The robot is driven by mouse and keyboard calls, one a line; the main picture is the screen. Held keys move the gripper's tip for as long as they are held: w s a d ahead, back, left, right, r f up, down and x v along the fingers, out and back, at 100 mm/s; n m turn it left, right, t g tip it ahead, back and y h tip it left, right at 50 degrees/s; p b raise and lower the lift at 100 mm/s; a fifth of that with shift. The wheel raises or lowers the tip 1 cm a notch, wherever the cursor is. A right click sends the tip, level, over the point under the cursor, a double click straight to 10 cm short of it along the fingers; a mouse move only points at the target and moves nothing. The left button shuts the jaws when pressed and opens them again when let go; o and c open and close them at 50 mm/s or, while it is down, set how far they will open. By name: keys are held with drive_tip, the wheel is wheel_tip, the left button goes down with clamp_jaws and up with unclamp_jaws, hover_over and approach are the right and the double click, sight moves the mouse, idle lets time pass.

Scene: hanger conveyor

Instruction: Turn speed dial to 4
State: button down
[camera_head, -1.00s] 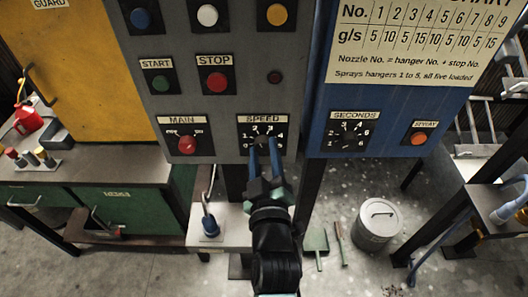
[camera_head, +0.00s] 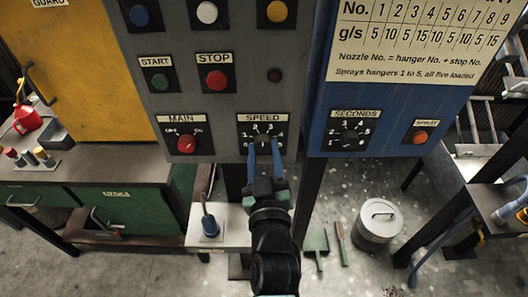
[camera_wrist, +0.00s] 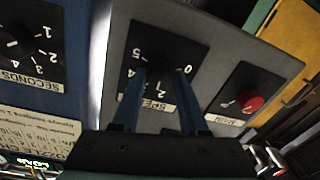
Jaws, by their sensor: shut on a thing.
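The speed dial (camera_head: 264,139) is a black knob on a black numbered plate under the SPEED label, low on the grey panel. My gripper (camera_head: 264,145) reaches up to it with a blue finger on each side and is shut on the knob. In the wrist view the dial plate (camera_wrist: 190,52) appears upside down, with the fingertips of my gripper (camera_wrist: 159,73) at its middle. The 0 and 5 marks show there beside the fingers. The knob is mostly hidden between the fingers, and I cannot tell which number it points to.
The red MAIN switch (camera_head: 187,144) is left of the dial. The SECONDS dial (camera_head: 349,137) is to the right on the blue panel, beside the orange SPRAY button (camera_head: 419,136). The START (camera_head: 159,81) and STOP (camera_head: 216,80) buttons are above. A white table (camera_head: 225,236) is below.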

drive_tip(key=m, duration=0.4)
drive_tip(key=shift+p, duration=0.35)
drive_tip(key=m+p, duration=0.1)
drive_tip(key=m, duration=0.2)
drive_tip(key=shift+m, duration=0.3)
drive_tip(key=m+h+p, duration=0.1)
drive_tip(key=m+p, duration=0.2)
drive_tip(key=m, duration=0.3)
drive_tip(key=shift+a+m, duration=0.1)
drive_tip(key=shift+m, duration=0.3)
drive_tip(key=shift+f, duration=0.1)
drive_tip(key=shift+c, duration=2.2)
unclamp_jaws()
drive_tip(key=shift+t, duration=0.3)
drive_tip(key=shift+s, duration=0.1)
drive_tip(key=s+b, duration=0.2)
drive_tip(key=s, duration=1)
drive_tip(key=shift+s+f+b, duration=0.3)
drive_tip(key=shift+s+f, duration=0.05)
drive_tip(key=shift+s, duration=0.05)
